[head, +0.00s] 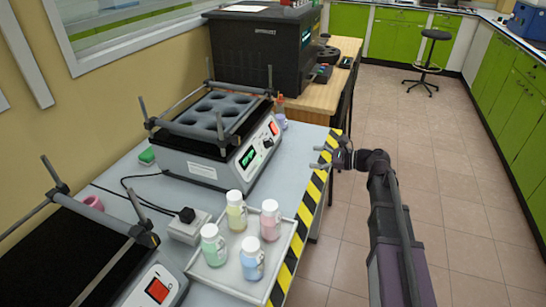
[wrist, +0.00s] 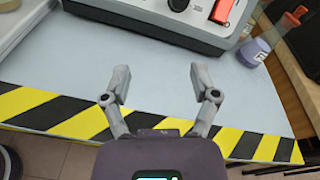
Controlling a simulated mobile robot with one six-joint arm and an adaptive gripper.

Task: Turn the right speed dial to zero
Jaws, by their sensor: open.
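The shaker (head: 205,150) with the dark holder tray stands on the bench. Its front panel has a green display (head: 248,157), a small dark dial (head: 267,143) and a red switch (head: 273,128). In the wrist view the dial (wrist: 178,5) is cut by the top edge, left of the red switch (wrist: 222,11). Its pointer and setting cannot be read. My gripper (head: 318,158) is open and empty, over the striped bench edge, in front of the panel and apart from it. Its two fingers (wrist: 159,78) point toward the shaker in the wrist view.
A second shaker with a red switch (head: 158,290) stands at lower left. A tray (head: 222,283) holds several capped bottles. A bottle with purple liquid (wrist: 252,50) stands right of the shaker. The bench top (wrist: 75,60) between gripper and shaker is clear.

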